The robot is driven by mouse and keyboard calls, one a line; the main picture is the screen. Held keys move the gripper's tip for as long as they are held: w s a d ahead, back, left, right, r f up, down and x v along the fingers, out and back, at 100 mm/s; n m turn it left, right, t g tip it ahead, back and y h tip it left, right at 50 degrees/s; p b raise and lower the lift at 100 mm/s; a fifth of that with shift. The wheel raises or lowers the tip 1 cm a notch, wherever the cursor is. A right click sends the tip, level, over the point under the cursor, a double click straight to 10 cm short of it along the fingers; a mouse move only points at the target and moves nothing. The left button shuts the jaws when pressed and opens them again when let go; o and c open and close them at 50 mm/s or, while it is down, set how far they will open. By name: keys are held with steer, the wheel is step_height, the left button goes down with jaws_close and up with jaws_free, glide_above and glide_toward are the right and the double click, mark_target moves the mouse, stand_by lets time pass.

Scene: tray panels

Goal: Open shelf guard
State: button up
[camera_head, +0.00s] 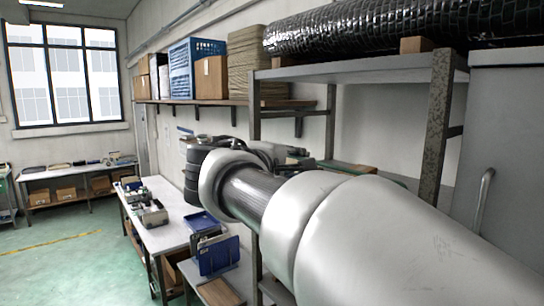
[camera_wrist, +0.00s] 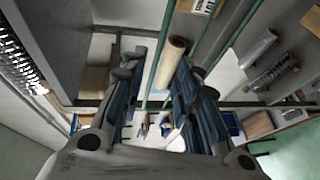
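My gripper (camera_wrist: 160,75) shows from behind in the wrist view, its two dark fingers spread wide apart. I see nothing clamped between them. Thin green bars (camera_wrist: 237,30) cross the wrist view beyond the fingers; they may belong to the shelf guard, but I cannot tell for sure. A pale brown roll (camera_wrist: 172,60) shows in the gap between the fingers, apparently beyond them.
A long black wrapped roll (camera_head: 390,30) lies on top of the rack. A wall shelf (camera_head: 225,102) with boxes and a blue crate (camera_head: 190,65) is behind. A white workbench (camera_head: 172,208) with blue bins (camera_head: 218,255) stands to the left. The green floor at far left is open.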

steer(key=p+x, duration=0.3)
steer(key=x, duration=1.1)
steer(key=shift+f, duration=0.1)
steer(key=shift+s, duration=0.1)
jaws_close()
